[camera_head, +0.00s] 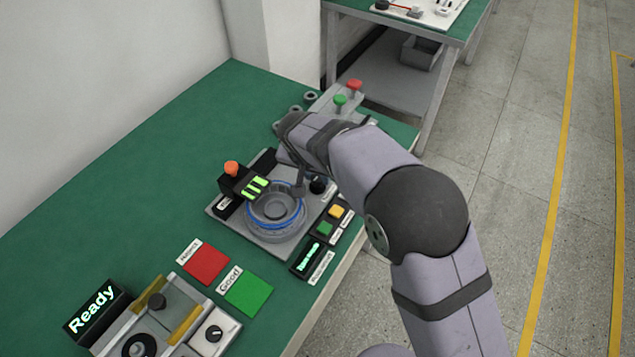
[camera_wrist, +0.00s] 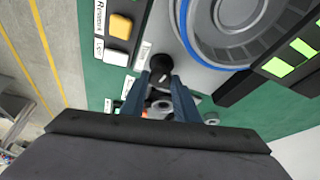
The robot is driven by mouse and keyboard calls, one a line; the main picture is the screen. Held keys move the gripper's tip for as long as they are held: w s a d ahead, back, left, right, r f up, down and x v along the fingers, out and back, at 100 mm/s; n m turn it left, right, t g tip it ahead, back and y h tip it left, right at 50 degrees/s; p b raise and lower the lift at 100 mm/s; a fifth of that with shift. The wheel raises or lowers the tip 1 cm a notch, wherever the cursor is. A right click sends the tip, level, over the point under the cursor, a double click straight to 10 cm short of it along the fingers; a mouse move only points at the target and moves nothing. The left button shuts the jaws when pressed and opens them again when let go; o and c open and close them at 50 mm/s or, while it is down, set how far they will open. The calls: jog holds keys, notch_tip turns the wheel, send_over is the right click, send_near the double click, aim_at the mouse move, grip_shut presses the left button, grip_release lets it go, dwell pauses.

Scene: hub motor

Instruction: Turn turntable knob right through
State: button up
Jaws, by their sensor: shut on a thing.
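The turntable (camera_head: 275,208) is a grey round disc with a blue ring, set in a grey plate on the green bench. It also shows at the top of the wrist view (camera_wrist: 245,22). The black turntable knob (camera_head: 319,185) sits on the plate's right side. In the wrist view the knob (camera_wrist: 161,65) has a small white mark on it and lies at the fingertips. My gripper (camera_wrist: 165,80) reaches down over the plate and is shut on the knob, one blue-grey finger on each side. My arm hides part of the plate's far corner in the head view.
Orange-topped black unit (camera_head: 231,170) with lit green bars stands left of the turntable. Yellow button (camera_head: 336,211) and green button (camera_head: 325,228) lie near the bench's right edge. Red pad (camera_head: 205,263), green pad (camera_head: 249,292) and Ready display (camera_head: 95,312) are nearer. Red and green knobs (camera_head: 340,100) stand behind.

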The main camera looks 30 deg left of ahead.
jog(key=m, duration=0.1)
jog(key=m+h+b, duration=0.1)
jog(key=shift+a+f+m, duration=0.1)
jog(key=shift+a+m, duration=0.1)
jog(key=shift+m, duration=0.2)
jog(key=m, duration=0.1)
jog(key=m+h+p, duration=0.1)
jog(key=m, duration=0.1)
jog(key=shift+r+m, duration=0.2)
jog(key=shift+m, duration=0.1)
jog(key=shift+a+m+g+h+p, duration=0.1)
jog(key=shift+m+g+h+p, duration=0.35)
jog(key=shift+m+p, duration=0.75)
jog(key=shift+m+h+p, duration=0.45)
jog(key=shift+m+p, duration=0.3)
jog(key=shift+m, duration=0.05)
jog(key=shift+f+m+g+p, duration=0.15)
jog(key=shift+m+g+p, duration=0.1)
jog(key=shift+m+p, duration=0.75)
jog(key=o, duration=1)
jog(key=shift+o, duration=0.2)
jog(key=shift+w+a, duration=0.1)
